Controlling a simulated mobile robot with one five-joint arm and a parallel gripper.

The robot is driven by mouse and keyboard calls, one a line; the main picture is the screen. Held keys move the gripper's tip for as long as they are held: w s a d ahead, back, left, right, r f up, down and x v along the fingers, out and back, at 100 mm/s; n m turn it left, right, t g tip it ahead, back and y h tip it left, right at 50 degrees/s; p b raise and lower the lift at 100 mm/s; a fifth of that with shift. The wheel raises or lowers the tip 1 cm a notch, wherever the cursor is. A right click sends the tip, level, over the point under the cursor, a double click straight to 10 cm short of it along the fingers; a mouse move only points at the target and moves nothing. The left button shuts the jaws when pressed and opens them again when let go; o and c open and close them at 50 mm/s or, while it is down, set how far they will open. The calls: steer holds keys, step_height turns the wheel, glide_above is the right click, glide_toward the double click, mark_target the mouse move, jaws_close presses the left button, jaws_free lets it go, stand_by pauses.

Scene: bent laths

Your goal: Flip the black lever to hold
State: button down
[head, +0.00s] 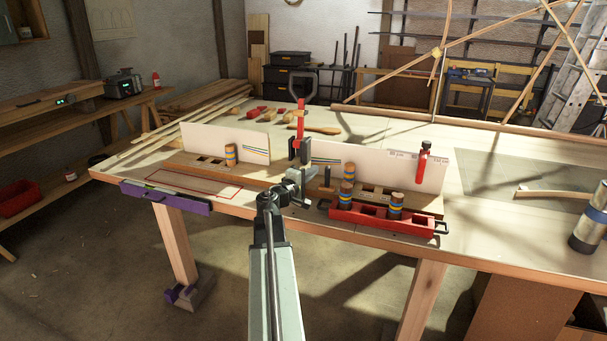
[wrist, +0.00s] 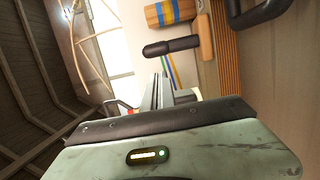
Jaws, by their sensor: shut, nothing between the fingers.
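My gripper (head: 304,181) is at the table's front edge, before the middle of the wooden rack; its shut fingers (wrist: 160,92) show in the wrist view with nothing between them. A short black lever (head: 327,178) stands just right of the gripper in the head view, close to it. In the wrist view a dark, rounded lever handle (wrist: 172,46) lies beyond the fingertips, apart from them. Small lettering on the white board (head: 375,164) behind is too small to read. I cannot tell which lever position is marked hold.
A red tray (head: 362,217) holding striped wooden pegs sits right of my gripper. Another striped peg (head: 230,154) stands left. Red clamps (head: 300,118) and (head: 424,160) rise at the boards.

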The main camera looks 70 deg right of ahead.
mark_target(328, 171)
steer(key=shift+s, duration=0.85)
steer(key=s+m+p, duration=0.1)
steer(key=s+r+m+p, duration=0.1)
steer(key=m+p, duration=0.1)
steer(key=shift+s+r+y, duration=0.15)
steer(key=shift+s+y, duration=0.1)
steer(key=shift+y, duration=0.05)
steer(key=shift+s+d+f+m+t, duration=0.15)
steer(key=shift+s+m+t, duration=0.1)
steer(key=shift+m, duration=0.25)
steer(key=shift+s+a+f+m+t, duration=0.1)
steer(key=shift+s+m+t, duration=0.1)
steer(key=shift+m, duration=0.3)
steer(key=shift+f, duration=0.1)
steer(key=shift+w, duration=0.1)
